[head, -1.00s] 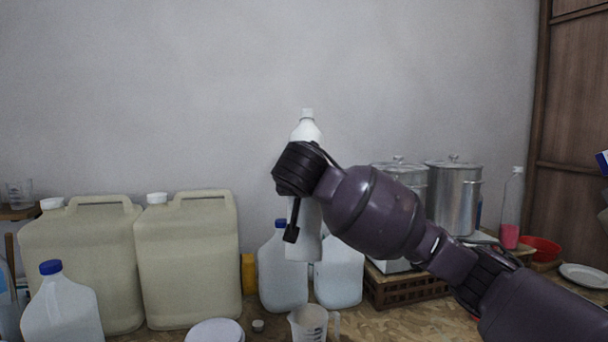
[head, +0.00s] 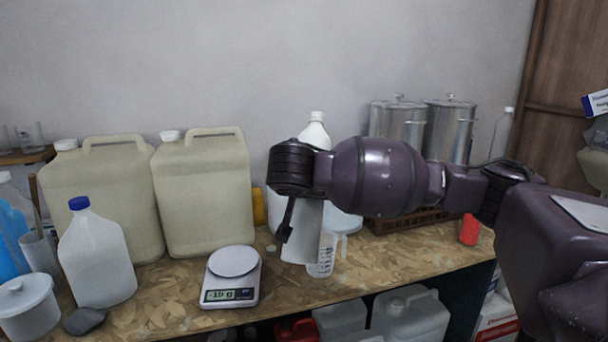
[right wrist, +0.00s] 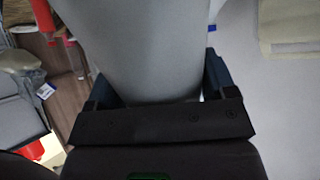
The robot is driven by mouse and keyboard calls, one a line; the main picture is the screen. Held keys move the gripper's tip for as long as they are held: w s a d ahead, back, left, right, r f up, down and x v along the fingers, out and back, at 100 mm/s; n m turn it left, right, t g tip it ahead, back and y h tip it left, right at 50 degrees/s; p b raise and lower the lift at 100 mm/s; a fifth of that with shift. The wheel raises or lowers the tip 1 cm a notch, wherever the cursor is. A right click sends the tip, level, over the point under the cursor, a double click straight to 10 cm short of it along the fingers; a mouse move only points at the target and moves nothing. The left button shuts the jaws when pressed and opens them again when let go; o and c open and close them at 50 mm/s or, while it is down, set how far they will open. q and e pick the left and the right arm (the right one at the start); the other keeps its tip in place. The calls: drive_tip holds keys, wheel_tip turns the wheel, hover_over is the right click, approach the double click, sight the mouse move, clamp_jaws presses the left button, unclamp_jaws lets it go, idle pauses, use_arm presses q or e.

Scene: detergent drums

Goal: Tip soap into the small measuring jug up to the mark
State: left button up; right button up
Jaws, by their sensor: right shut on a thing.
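My right gripper (head: 291,212) is shut on a white bottle (head: 302,238) with a white cap-like top. The bottle is nearly upright, leaning slightly. In the right wrist view the pale bottle body (right wrist: 145,50) fills the space between the fingers of my right gripper (right wrist: 160,92). My left gripper is not in view.
A kitchen scale (head: 232,278) stands left of the jug. Two big beige drums (head: 203,195) and a blue-capped jug (head: 95,255) stand farther left. Steel pots (head: 398,120) are behind my arm.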

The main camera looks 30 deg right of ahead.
sight(307, 238)
drive_tip(key=shift+w+d, duration=0.1)
drive_tip(key=shift+d, duration=0.3)
drive_tip(key=shift+a+f+g+y, duration=0.25)
drive_tip(key=shift+f+g+y, duration=0.05)
drive_tip(key=shift+f+g, duration=0.1)
drive_tip(key=shift+s+a+f+g+y+p, duration=0.1)
drive_tip(key=shift+s+f+g+y+p, duration=0.2)
drive_tip(key=shift+f, duration=0.45)
drive_tip(key=shift+s+a+f+g+y+p, duration=0.1)
drive_tip(key=shift+f+g+y+p, duration=0.3)
drive_tip(key=shift+f, duration=0.3)
drive_tip(key=shift+s+a+f+g+y, duration=0.15)
drive_tip(key=shift+f+g+y, duration=0.4)
drive_tip(key=shift+f, duration=0.65)
drive_tip(key=shift+s+a+f+g+y, duration=0.2)
drive_tip(key=shift+f+g+y, duration=0.4)
drive_tip(key=shift+f, duration=0.55)
drive_tip(key=shift+s+a+f+g+y, duration=0.15)
drive_tip(key=shift+f+g+y, duration=0.4)
drive_tip(key=shift+f, duration=0.65)
drive_tip(key=shift+s+a+f+g+y, duration=0.1)
drive_tip(key=shift+f+g+y, duration=0.5)
drive_tip(key=shift+f, duration=0.4)
drive_tip(key=shift+f+g+y, duration=0.5)
drive_tip(key=shift+f+g, duration=0.1)
drive_tip(key=shift+f, duration=0.35)
